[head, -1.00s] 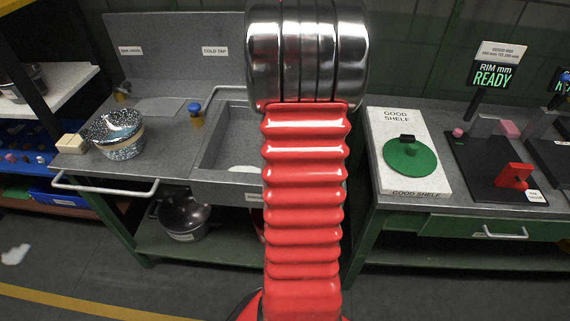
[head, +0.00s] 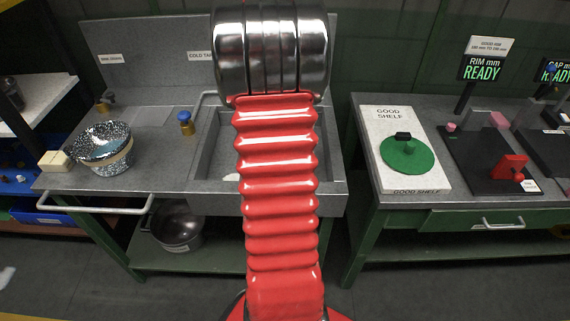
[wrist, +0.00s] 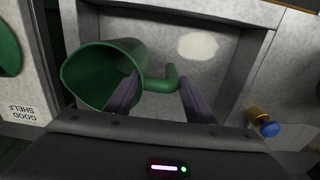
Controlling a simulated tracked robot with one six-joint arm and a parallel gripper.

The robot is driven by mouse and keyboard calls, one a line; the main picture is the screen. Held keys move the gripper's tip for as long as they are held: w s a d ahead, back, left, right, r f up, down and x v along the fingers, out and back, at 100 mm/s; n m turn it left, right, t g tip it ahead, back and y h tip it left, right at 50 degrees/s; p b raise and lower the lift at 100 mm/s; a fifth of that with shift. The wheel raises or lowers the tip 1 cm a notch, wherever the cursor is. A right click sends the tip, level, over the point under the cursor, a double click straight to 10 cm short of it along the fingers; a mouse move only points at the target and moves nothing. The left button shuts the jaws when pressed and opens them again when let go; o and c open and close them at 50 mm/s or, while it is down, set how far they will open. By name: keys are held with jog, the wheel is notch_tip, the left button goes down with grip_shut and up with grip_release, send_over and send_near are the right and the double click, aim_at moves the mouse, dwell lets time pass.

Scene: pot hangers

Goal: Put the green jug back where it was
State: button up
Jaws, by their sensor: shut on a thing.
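The green jug (wrist: 108,70) shows in the wrist view, tilted, with its open mouth toward the lower left and its handle (wrist: 165,82) on the right. My gripper (wrist: 160,98) has its two dark fingers on either side of the handle and is shut on the jug. The jug is over the grey sink basin (wrist: 215,82) and overlaps its rim; its height above it is hard to tell. In the head view my red arm hides the gripper and the jug.
A blue-topped tap (head: 186,122) stands left of the sink; a speckled pot (head: 103,148) sits farther left. On the right bench, a green lid (head: 407,158) lies on the white GOOD SHELF board (head: 384,122), beside a black gauge stand with a red block (head: 509,167). A dark pot (head: 177,226) sits below.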

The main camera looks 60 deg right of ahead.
notch_tip(320, 180, down, 6)
jog(key=shift+r, duration=0.1)
dwell(0.4)
notch_tip(320, 180, down, 4)
jog(key=shift+r, duration=0.15)
jog(key=o, duration=1.6)
notch_tip(320, 180, up, 12)
jog(key=shift+w+a, duration=0.15)
